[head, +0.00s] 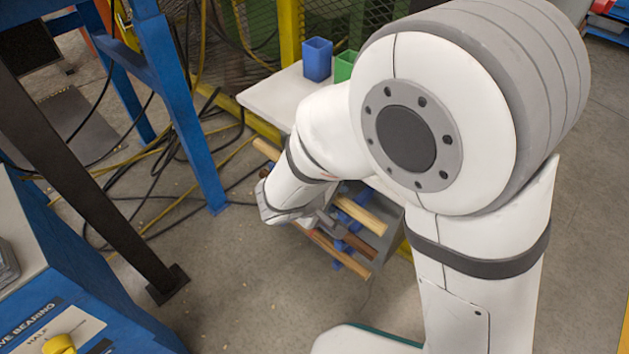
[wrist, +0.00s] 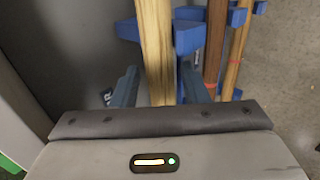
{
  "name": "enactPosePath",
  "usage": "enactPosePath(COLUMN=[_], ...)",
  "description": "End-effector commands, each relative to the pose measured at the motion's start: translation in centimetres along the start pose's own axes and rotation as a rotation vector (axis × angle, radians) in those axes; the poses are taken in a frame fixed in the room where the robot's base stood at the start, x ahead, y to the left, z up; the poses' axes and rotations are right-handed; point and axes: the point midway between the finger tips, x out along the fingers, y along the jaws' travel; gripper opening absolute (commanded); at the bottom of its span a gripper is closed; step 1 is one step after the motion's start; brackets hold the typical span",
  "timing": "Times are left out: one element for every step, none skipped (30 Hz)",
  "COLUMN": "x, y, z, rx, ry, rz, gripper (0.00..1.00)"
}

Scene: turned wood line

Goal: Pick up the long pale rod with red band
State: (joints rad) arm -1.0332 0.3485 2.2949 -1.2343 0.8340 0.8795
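In the wrist view a pale wood rod (wrist: 155,45) runs between the two fingers of my gripper (wrist: 159,86). The fingers stand apart, one on each side of it, and I see gaps beside the rod. No red band shows on its visible part; its near end is hidden by my gripper body. Another long pale rod (wrist: 236,45) lies farther right and has a thin red band. A dark brown rod (wrist: 214,45) lies between these two. In the head view, pale rods (head: 361,213) (head: 341,257) and a brown rod (head: 357,243) show beyond my arm; the fingertips are hard to make out.
Blue holders (wrist: 188,38) carry the rods on a grey rack (head: 393,238). A white table (head: 275,103) behind bears a blue bin (head: 317,60) and a green bin (head: 345,66). Cables and a blue frame (head: 185,120) stand left. Floor in front is clear.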

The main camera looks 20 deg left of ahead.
Motion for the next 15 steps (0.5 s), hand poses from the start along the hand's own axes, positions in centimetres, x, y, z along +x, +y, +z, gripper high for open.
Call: enactPosePath(x=[0.0, 0.0, 0.0, 0.01, 0.01, 0.01, 0.01, 0.01, 0.02, 0.02, 0.02, 0.03, 0.03, 0.03, 0.02], y=[0.01, 0.01, 0.01, 0.01, 0.01, 0.01, 0.02, 0.02, 0.02, 0.02, 0.02, 0.02, 0.02, 0.02, 0.05], z=[0.01, 0.02, 0.02, 0.02, 0.03, 0.03, 0.03, 0.04, 0.04, 0.04, 0.04, 0.05, 0.05, 0.05, 0.04], rx=[0.0, 0.0, 0.0, 0.0, 0.0, 0.0, 0.0, 0.0, 0.001, 0.001, 0.001, 0.001, 0.001, 0.001, 0.001], ry=[0.0, 0.0, 0.0, 0.0, -0.001, -0.001, -0.001, -0.001, -0.001, -0.001, -0.001, -0.001, -0.001, -0.001, -0.001], rz=[0.0, 0.0, 0.0, 0.0, 0.0, 0.0, 0.0, 0.0, 0.0, 0.0, 0.0, 0.0, 0.0, 0.0, 0.0], gripper=[0.36, 0.34, 0.31, 0.28, 0.26, 0.22, 0.2, 0.18, 0.14, 0.12, 0.09, 0.06, 0.04, 0.01, 0.0])
